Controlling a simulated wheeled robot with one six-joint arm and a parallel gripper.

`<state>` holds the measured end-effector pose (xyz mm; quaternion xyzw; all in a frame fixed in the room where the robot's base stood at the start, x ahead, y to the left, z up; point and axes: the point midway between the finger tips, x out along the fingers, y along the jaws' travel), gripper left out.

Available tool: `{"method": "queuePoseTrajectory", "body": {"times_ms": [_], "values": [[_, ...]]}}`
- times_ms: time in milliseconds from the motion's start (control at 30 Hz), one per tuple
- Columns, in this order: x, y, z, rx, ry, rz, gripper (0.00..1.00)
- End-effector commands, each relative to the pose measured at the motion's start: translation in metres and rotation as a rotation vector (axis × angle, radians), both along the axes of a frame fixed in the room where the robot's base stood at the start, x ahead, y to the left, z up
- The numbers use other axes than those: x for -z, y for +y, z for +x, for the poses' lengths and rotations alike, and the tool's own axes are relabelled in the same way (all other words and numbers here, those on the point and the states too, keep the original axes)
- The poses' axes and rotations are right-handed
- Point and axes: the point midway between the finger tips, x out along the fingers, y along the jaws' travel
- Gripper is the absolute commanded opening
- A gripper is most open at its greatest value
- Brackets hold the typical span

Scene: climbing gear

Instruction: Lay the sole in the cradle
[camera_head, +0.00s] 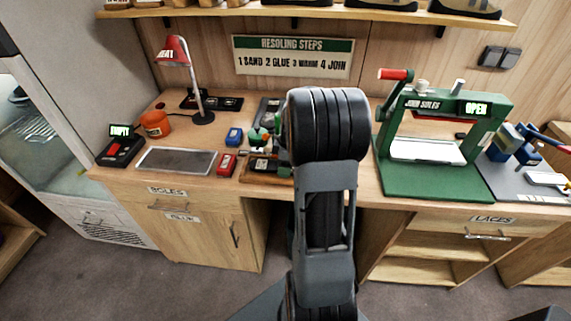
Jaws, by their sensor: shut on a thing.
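I cannot make out the sole; my arm (327,200) rises through the middle of the view and hides part of the bench. My gripper is out of sight, so what its jaws hold does not show. No part is clearly marked as the cradle. The green press (441,178) on the right has a sign reading OPEN. A pale flat bed (427,151) lies inside its frame, and I see no sole on it.
A grey plate (176,160) and a black box (121,150) with a small lit display are on the left. A red lamp (173,52), an orange pot (155,123) and small blue and red boxes stand nearby. A shelf (300,11) runs above.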

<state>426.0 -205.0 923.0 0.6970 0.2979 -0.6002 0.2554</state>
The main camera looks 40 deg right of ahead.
Motion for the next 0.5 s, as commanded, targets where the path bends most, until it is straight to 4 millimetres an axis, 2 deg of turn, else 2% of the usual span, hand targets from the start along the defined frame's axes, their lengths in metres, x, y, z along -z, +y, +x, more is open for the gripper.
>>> {"method": "queuePoseTrajectory", "body": {"times_ms": [400,433,500], "values": [[0.0066,-0.0002,0.0003,0.0,-0.002,-0.001,0.32],[0.0052,-0.0002,0.0001,0.0,-0.002,-0.001,0.64],[0.0048,-0.0001,0.0001,0.0,-0.001,-0.001,0.71]]}}
